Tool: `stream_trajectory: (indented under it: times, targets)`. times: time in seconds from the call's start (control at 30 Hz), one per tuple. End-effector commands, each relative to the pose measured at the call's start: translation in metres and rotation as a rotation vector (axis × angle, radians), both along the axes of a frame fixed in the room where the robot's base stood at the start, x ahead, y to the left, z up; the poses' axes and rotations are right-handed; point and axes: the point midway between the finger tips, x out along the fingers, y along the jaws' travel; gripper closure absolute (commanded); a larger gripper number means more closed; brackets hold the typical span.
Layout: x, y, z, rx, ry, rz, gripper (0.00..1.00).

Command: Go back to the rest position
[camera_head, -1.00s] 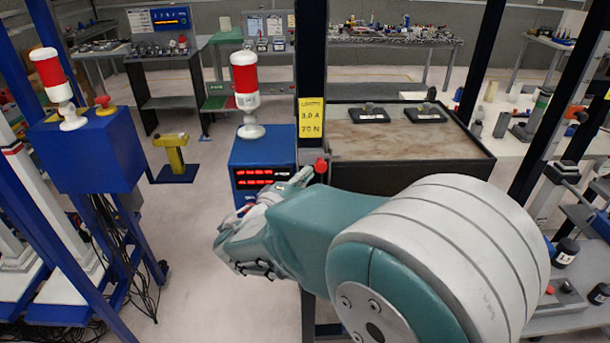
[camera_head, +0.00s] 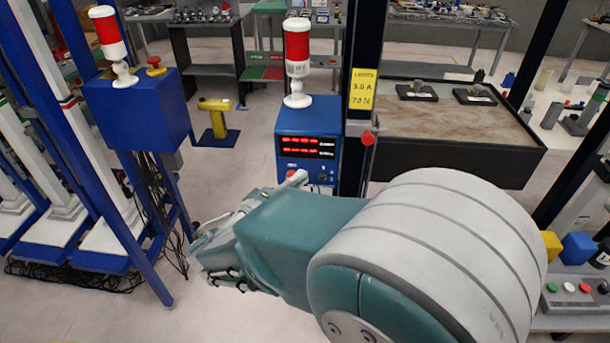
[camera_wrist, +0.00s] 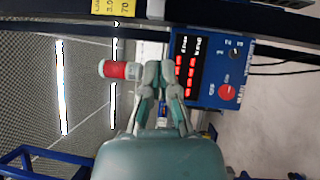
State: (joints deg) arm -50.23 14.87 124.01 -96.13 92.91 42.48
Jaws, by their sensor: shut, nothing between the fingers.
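My arm, teal and grey-white, reaches from the lower right of the head view towards the left. My gripper (camera_head: 222,258) is at its far end, pointing left, partly hidden by my own wrist. In the wrist view my gripper (camera_wrist: 160,78) shows its fingers drawn together with nothing between them. Behind it in the head view is a blue box with red digital displays (camera_head: 308,147), and it also shows in the wrist view (camera_wrist: 208,55), with a red knob.
A red and white lamp (camera_head: 298,60) stands on the blue box. Dark posts and a yellow label (camera_head: 362,88) are just right of it. A blue frame with a blue box (camera_head: 138,112) stands left. A brown-topped bench (camera_head: 440,122) is behind. Floor shows below the gripper.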

Motion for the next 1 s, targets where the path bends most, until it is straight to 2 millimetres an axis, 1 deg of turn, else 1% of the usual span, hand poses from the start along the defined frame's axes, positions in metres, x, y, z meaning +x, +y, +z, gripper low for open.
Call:
stream_trajectory:
  times: [0.27, 0.33, 0.37, 0.47, 0.5, 0.57, 0.6, 0.67, 0.7, 0.8, 0.83, 0.9, 1.0]
  targets:
    - [0.000, -0.007, 0.001, 0.007, 0.003, -0.007, 1.00]
    - [-0.001, -0.020, 0.002, 0.029, 0.025, -0.041, 1.00]
    - [-0.001, -0.030, 0.003, 0.044, 0.044, -0.068, 1.00]
    - [-0.010, -0.077, 0.001, 0.138, 0.141, -0.197, 1.00]
    - [-0.018, -0.099, -0.001, 0.190, 0.189, -0.255, 1.00]
    - [-0.031, -0.127, -0.005, 0.279, 0.260, -0.333, 1.00]
    - [-0.041, -0.144, -0.009, 0.342, 0.304, -0.379, 1.00]
    - [-0.056, -0.164, -0.015, 0.441, 0.363, -0.437, 1.00]
    - [-0.068, -0.176, -0.019, 0.512, 0.398, -0.471, 1.00]
    - [-0.095, -0.197, -0.028, 0.701, 0.467, -0.531, 1.00]
    - [-0.103, -0.201, -0.030, 0.760, 0.482, -0.541, 1.00]
    - [-0.121, -0.207, -0.035, 0.900, 0.508, -0.557, 1.00]
    - [-0.142, -0.209, -0.039, 1.105, 0.516, -0.554, 1.00]
